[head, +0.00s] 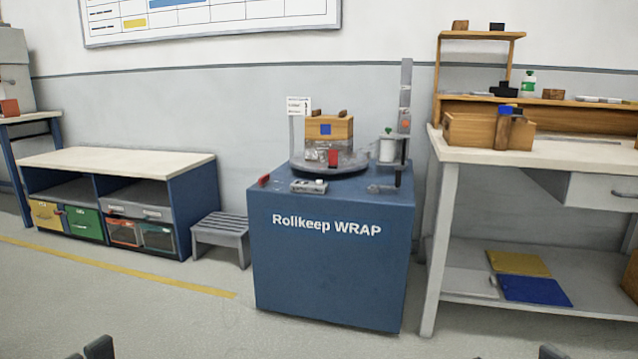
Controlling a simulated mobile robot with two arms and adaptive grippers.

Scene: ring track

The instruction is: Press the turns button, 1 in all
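The blue wrapping machine (332,250), lettered "Rollkeep WRAP", stands on the floor in the middle of the head view. A small grey control box (309,187) with little knobs or buttons lies on its top at the front; which one is the turns button is too small to tell. A red part (264,180) sits at the top's left edge. A wooden crate (330,128) with a blue square stands on the round turntable (320,168). Only fingertips of my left gripper (98,347) and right gripper (549,352) show at the bottom edge, far from the machine.
A post (405,105) and a white film roll (388,150) stand on the machine's right side. A grey step stool (221,230) is left of it, beside a low cabinet (115,163). A workbench (560,165) is at the right. The floor in front is clear.

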